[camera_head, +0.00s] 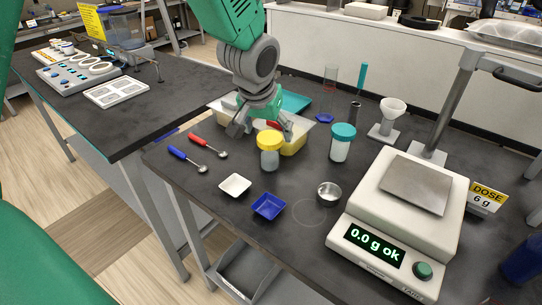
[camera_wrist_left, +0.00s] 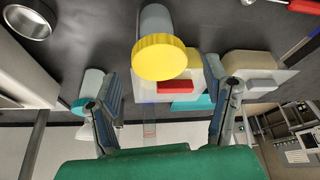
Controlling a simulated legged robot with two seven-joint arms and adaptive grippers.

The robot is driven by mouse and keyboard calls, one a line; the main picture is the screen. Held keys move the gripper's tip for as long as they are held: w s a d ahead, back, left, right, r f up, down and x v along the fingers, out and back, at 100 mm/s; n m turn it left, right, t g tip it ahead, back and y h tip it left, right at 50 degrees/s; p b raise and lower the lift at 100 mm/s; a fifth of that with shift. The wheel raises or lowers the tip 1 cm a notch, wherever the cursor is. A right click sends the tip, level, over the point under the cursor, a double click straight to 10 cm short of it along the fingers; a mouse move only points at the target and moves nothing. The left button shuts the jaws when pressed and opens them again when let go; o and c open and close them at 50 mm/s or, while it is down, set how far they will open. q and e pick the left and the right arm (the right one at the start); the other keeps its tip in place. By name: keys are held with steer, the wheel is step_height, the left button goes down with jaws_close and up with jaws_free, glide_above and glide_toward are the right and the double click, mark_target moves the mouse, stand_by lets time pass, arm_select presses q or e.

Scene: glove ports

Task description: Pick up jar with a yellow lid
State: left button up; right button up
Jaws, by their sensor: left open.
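The jar with a yellow lid (camera_head: 269,158) stands upright on the dark table in the head view, its clear body showing a pale content. My left gripper (camera_head: 262,132) is open, just behind and above the jar. In the left wrist view the jar's yellow lid (camera_wrist_left: 160,58) lies in line with the gap between the spread fingers of my left gripper (camera_wrist_left: 162,75). Nothing is held, and contact with the jar cannot be told. My right gripper is not in view.
A teal-lidded jar (camera_head: 341,146) stands to the right. A bin with yellow contents (camera_head: 294,147) sits behind the jar. White (camera_head: 235,185) and blue (camera_head: 268,206) trays, a metal cup (camera_head: 328,194) and a scale (camera_head: 400,225) stand nearer. Two spoons (camera_head: 200,167) lie left.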

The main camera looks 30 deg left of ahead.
arm_select(q)
steer(key=shift+w+d+f, duration=0.3)
steer(key=shift+d+f, duration=0.15)
steer(key=shift+f, duration=0.4)
steer(key=f, duration=0.1)
steer(key=w+a+f, duration=0.1)
steer(key=f, duration=0.1)
steer(key=w+a+f, duration=0.1)
steer(key=shift+f, duration=0.4)
steer(key=shift+s+d+r, duration=0.1)
steer(key=shift+s+r, duration=0.05)
steer(key=shift+s, duration=0.05)
steer(key=shift+d+r, duration=0.1)
steer(key=shift+d, duration=0.25)
steer(key=c, duration=1.2)
steer(key=shift+w+d, duration=0.1)
steer(key=shift+d, duration=0.1)
steer(key=shift+c, duration=0.8)
steer(key=shift+a, duration=0.1)
